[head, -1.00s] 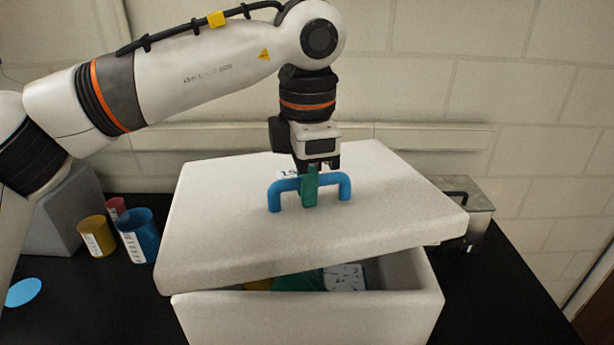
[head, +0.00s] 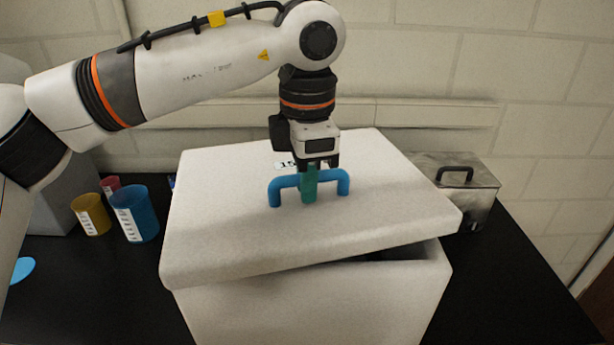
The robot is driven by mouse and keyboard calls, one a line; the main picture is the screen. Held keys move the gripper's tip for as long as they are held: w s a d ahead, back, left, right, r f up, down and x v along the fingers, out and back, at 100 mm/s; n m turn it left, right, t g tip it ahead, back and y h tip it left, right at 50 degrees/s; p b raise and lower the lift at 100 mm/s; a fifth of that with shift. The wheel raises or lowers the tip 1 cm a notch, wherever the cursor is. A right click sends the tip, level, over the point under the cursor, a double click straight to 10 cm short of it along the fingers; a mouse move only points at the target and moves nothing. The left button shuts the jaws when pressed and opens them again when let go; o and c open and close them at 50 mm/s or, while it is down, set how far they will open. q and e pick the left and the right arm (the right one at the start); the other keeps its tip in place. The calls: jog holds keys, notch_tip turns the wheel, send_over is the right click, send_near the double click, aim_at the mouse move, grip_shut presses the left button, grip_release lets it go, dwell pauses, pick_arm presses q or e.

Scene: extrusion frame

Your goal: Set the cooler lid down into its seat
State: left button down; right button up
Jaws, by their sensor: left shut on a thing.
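The white cooler lid (head: 370,215) has a blue handle (head: 327,180) on top and a small printed label. My left gripper (head: 309,180) is shut on the handle's crossbar, with its green fingers around it. The lid is over the white cooler box (head: 320,305) and is skewed to it. Its left front edge is close to the box rim, while a dark gap shows under its front right side. I cannot tell whether the lid touches the rim. The inside of the box is mostly hidden. My right gripper is not in view.
A blue cup (head: 134,215), a yellow cup (head: 91,214) and a red cup (head: 110,186) stand left of the cooler. A metal box (head: 468,185) with a black handle stands behind it at right. The black table (head: 520,290) is clear at right.

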pick_arm(q)
jog(key=shift+f, duration=0.15)
jog(key=c, duration=1.3)
grip_release()
